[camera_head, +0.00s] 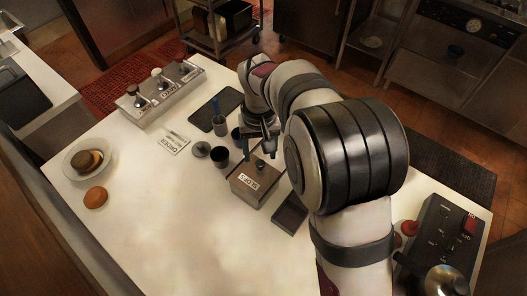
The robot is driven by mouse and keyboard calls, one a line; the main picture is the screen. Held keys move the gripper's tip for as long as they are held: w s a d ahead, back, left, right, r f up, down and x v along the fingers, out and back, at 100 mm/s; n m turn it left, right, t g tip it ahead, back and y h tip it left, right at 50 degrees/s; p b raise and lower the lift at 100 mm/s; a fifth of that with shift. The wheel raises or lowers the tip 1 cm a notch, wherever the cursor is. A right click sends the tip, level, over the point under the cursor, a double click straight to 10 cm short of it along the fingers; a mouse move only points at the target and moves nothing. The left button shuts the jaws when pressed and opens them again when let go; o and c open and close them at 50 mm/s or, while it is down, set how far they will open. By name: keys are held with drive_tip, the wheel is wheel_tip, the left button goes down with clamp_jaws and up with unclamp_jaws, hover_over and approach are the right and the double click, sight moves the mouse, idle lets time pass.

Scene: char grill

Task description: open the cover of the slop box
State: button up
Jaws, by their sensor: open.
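The slop box (240,192) is a brown box with a white "SLOPS" label, standing on the white counter near the middle of the head view. Its cover (269,173) lies on top, with a small dark knob (260,164) standing up from it. My gripper (260,149) is open, with its fingers pointing down just above the cover, near the knob. I cannot tell whether the fingers touch the knob or stand on both sides of it. My arm comes in from the right and hides part of the counter behind the box.
A control box (442,228) is at right. The front-left counter is clear beyond a plate (72,166) and bun (96,197).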

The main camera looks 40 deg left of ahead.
sight(260, 163)
wheel_tip(260, 163, down, 3)
drive_tip(key=shift+f, duration=0.15)
clamp_jaws()
idle(1.4)
